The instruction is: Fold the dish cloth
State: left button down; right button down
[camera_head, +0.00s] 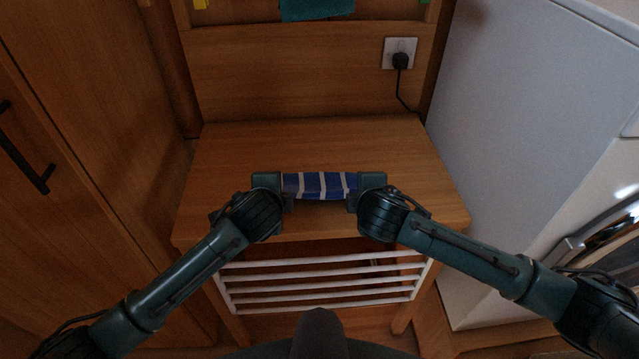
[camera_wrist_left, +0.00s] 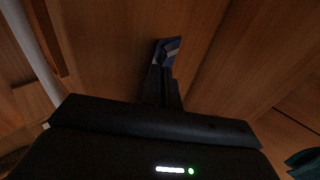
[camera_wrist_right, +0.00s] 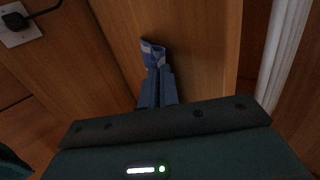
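The dish cloth (camera_head: 320,186) is blue with white stripes. In the head view it spans between my two grippers as a narrow strip over the wooden table (camera_head: 310,145). My left gripper (camera_head: 284,190) is at its left end and my right gripper (camera_head: 357,190) at its right end. In the left wrist view the cloth (camera_wrist_left: 168,46) shows at the fingertips, which look closed on it. In the right wrist view the cloth (camera_wrist_right: 152,52) also sticks out from the closed fingers. Whether the cloth touches the table is hard to tell.
A white rack (camera_head: 320,282) with several bars is at the table's front, below the top. A socket with a black plug (camera_head: 400,60) is on the back panel. A white appliance (camera_head: 520,120) stands right, a wooden cabinet (camera_head: 70,150) left. The tabletop behind the cloth is clear.

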pick_arm(q)
jog(key=shift+s+f+t, duration=0.3)
jog(key=shift+s+f, duration=0.05)
pick_arm(e)
jog(key=shift+s+f+t, duration=0.3)
pick_arm(q)
jog(key=c, duration=2.1)
grip_release()
jog(key=shift+c, duration=0.2)
pick_arm(e)
jog(key=c, duration=2.1)
grip_release()
jog(key=shift+c, duration=0.2)
